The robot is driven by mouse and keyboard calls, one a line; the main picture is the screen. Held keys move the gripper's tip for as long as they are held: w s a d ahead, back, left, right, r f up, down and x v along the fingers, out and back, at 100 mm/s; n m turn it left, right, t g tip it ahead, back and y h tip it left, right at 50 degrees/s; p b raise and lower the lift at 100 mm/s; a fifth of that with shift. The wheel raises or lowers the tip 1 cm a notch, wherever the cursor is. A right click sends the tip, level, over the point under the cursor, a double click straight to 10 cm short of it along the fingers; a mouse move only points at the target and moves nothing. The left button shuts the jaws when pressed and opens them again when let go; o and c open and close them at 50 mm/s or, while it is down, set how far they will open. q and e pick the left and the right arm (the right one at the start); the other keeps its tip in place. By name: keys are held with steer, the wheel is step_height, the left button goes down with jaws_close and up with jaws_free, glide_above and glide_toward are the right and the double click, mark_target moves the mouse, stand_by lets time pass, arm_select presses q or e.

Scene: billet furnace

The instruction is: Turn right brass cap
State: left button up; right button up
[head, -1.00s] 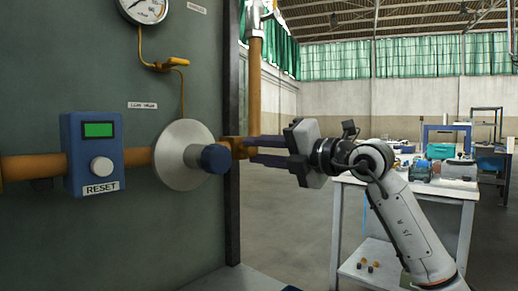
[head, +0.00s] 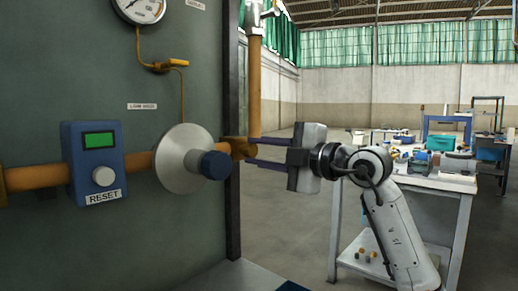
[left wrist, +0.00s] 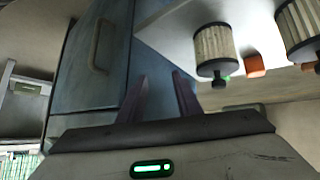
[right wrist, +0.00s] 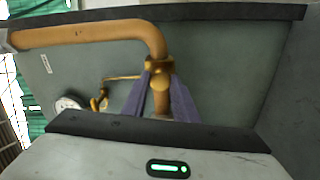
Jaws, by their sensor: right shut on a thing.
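The brass cap (head: 240,147) sits on the brass pipe fitting at the right edge of the grey-green panel. My right gripper (head: 254,151) reaches it from the right, with its two dark fingers shut on it. In the right wrist view, the brass cap (right wrist: 160,74) shows between the finger ends of my right gripper (right wrist: 160,84), below the bend of an orange pipe. The fingers partly hide it. My left gripper (left wrist: 161,77) shows only in the left wrist view. Its fingers are apart with nothing between them.
A blue RESET box (head: 94,160), a pale disc (head: 177,150) with a blue knob (head: 215,165) and a gauge (head: 140,8) are on the panel. A cluttered workbench (head: 435,185) stands behind my right arm. Cylindrical filters (left wrist: 214,50) show in the left wrist view.

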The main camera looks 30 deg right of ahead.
stand_by(0.3)
steer(key=o, duration=1.1)
steer(key=shift+c, duration=0.2)
steer(key=shift+s+d, duration=0.1)
steer(key=shift+s, duration=0.15)
steer(key=v, duration=0.9)
steer(key=shift+s+b, duration=0.4)
